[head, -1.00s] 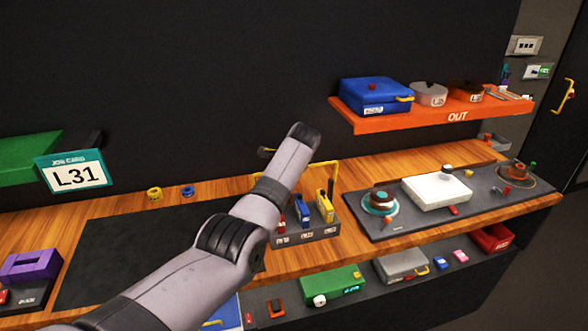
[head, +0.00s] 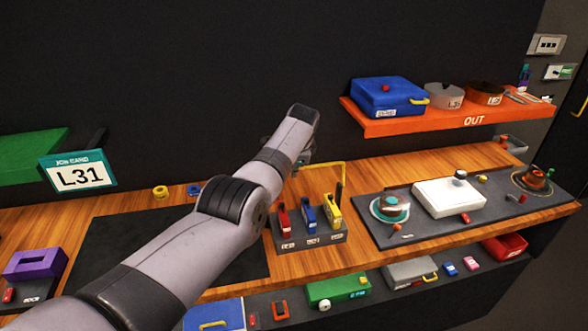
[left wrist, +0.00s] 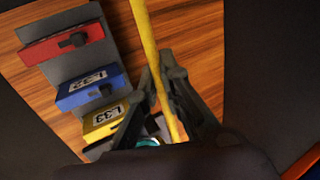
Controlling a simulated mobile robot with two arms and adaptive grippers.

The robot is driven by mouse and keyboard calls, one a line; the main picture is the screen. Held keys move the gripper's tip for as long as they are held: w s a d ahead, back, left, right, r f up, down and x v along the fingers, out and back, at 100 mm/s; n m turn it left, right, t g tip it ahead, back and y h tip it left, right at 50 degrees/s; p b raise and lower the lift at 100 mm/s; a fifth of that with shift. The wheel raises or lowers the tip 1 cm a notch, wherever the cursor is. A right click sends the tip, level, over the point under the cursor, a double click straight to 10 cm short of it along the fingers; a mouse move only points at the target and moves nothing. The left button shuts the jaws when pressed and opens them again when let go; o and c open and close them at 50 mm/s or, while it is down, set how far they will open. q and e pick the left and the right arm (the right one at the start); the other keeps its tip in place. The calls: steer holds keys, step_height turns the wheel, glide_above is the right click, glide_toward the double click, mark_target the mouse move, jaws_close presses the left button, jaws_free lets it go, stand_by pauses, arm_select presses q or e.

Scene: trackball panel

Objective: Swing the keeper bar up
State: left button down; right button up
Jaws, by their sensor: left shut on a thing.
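The keeper bar (head: 325,164) is a thin yellow rod bent at a corner. In the head view it stands raised above the dark rack (head: 310,240), which holds a red, a blue and a yellow block. In the left wrist view the bar (left wrist: 146,40) runs between the fingers of my left gripper (left wrist: 162,80), which is shut on it. In the head view my left gripper (head: 305,157) is mostly hidden behind my own wrist, at the bar's left part. My right gripper is not in view.
To the right, a dark panel holds a white box (head: 449,197) and round trackball units (head: 390,208). An orange OUT shelf (head: 440,123) is on the wall above. A dark mat (head: 110,250) lies left of the rack, partly behind my arm.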

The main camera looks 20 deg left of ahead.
arm_select(q)
steer(key=c, duration=1.7)
jaws_free()
steer(key=shift+w+a+f, duration=0.1)
steer(key=v, duration=1.2)
